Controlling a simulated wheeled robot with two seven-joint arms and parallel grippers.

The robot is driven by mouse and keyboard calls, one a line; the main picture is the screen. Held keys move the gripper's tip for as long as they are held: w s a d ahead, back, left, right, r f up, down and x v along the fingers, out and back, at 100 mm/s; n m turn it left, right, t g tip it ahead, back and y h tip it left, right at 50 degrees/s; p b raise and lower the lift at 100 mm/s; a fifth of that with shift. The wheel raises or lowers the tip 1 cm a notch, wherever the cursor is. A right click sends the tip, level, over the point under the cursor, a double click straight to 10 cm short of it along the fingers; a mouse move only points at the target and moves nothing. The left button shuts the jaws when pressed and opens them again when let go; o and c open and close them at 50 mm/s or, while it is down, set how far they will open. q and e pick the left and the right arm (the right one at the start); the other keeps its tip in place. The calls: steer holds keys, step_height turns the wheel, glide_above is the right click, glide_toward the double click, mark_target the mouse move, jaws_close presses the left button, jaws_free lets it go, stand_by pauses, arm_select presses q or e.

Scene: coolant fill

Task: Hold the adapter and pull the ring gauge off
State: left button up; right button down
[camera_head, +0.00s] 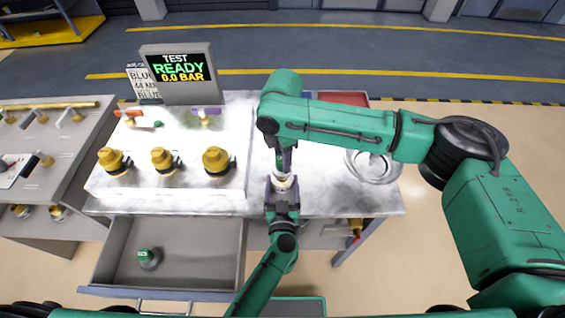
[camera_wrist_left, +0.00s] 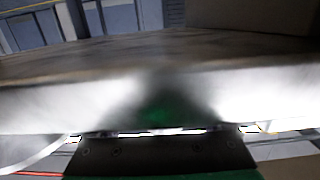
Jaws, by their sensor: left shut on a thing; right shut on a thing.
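My right gripper (camera_head: 283,168) comes down from above over the front of the bench, shut on a small part. My left gripper (camera_head: 283,190) comes up from below, directly under it, also shut on a small part. A small pale piece (camera_head: 283,182) shows between the two grippers. The adapter and the ring gauge are too small and too covered by the fingers to tell apart, and I cannot tell whether they are still joined.
A white block with several yellow caps (camera_head: 216,160) stands left of the grippers, before a READY display (camera_head: 178,72). A clear round dish (camera_head: 373,167) and a red tray (camera_head: 343,98) are right. An open drawer (camera_head: 190,268) holds a green-topped piece (camera_head: 149,258).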

arm_select(q)
steer(key=o, duration=1)
arm_select(e)
step_height(320, 180, up, 13)
steer(key=shift+f, duration=0.2)
arm_select(q)
steer(key=shift+s, duration=0.1)
steer(key=s+r, duration=0.1)
steer(key=s, duration=1)
steer(key=shift+s, duration=0.4)
